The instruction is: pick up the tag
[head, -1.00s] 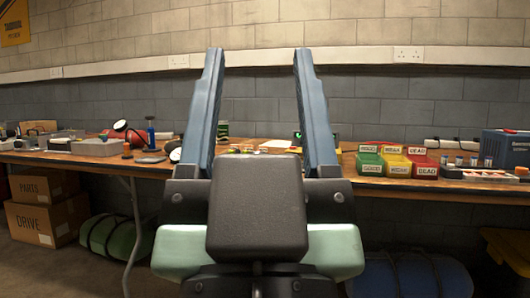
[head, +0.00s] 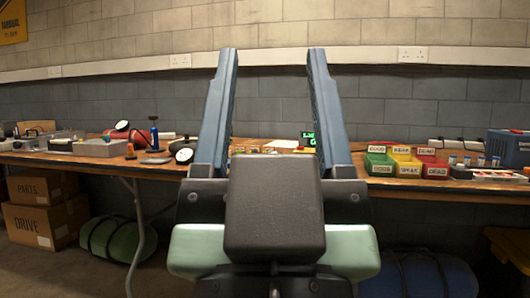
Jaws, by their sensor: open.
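My gripper (head: 272,60) is open and empty, its two long blue-grey fingers pointing up and spread apart in the middle of the head view. It is in front of the workbench (head: 95,162), and the wall shows between its fingers. I cannot make out a tag. Small yellow and reddish items (head: 252,150) and a pale flat sheet (head: 281,144) lie on the bench between the fingers, too small to identify. My gripper and arm hide part of the bench.
Green, yellow and red labelled bins (head: 405,162) stand right of my gripper. A blue case (head: 508,148) is at the far right. A blue bottle-like object (head: 154,136) and a round gauge-like item (head: 183,154) stand on the left. Cardboard boxes (head: 45,210) and a green roll (head: 112,238) are below.

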